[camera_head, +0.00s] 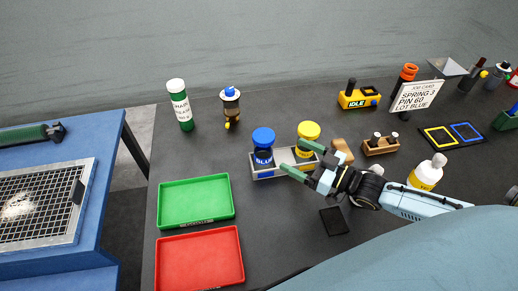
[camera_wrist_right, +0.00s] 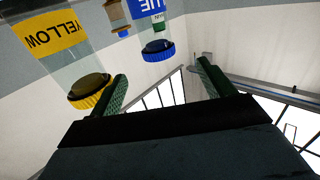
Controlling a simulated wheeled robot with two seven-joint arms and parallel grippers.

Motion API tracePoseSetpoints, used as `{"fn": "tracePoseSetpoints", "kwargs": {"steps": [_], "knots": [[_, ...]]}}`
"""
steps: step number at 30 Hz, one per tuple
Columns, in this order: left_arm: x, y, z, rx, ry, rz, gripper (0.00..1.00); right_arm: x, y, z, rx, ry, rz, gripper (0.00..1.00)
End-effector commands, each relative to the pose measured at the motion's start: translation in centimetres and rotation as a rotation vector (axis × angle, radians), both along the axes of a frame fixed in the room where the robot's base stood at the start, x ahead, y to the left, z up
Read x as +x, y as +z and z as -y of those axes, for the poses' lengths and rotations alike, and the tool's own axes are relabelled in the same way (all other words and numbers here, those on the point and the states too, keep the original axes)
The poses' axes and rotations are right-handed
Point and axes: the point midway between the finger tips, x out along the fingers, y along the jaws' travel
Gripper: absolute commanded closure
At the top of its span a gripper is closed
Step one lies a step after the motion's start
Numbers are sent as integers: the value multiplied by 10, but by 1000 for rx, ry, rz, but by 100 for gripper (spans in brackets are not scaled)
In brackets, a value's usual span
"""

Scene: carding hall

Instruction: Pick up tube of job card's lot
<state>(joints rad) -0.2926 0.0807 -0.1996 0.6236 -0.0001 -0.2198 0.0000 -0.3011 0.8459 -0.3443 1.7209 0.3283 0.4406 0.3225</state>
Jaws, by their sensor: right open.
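The job card (camera_head: 417,97) reads SPRING J, PIN 60, LOT BLUE. A blue-capped tube (camera_head: 263,148) labelled BLUE stands in the left part of a grey rack (camera_head: 270,174); a yellow-capped tube (camera_head: 307,138) stands in the right part. My right gripper (camera_head: 293,154) is open and empty, its fingers pointing left towards the rack, close to the tubes. In the right wrist view, the picture is upside down: the yellow tube (camera_wrist_right: 58,42) is beside one finger, and the blue cap (camera_wrist_right: 158,51) lies beyond, between the fingertips (camera_wrist_right: 160,75). My left gripper is not in view.
Green (camera_head: 195,201) and red (camera_head: 200,260) trays lie left and front. A green bottle (camera_head: 180,105) and a small dispenser (camera_head: 230,106) stand behind. Bare table lies behind the rack.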

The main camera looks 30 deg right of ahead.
Motion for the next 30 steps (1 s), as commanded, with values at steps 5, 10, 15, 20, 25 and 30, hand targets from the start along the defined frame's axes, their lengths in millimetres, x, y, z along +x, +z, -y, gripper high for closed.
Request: {"fn": "tracePoseSetpoints", "kwargs": {"steps": [5,10,15,20,25,30], "knots": [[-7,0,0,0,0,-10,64,13,4,-4,10,7,19,19],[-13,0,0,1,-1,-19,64,39,5,-20,10,7,21,19],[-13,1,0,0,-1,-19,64,61,5,-33,9,6,18,19],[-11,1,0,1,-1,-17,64,70,4,-39,7,7,17,19],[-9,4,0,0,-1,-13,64,82,6,-44,8,7,18,19],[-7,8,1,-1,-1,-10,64,104,8,-55,8,7,19,19]]}}
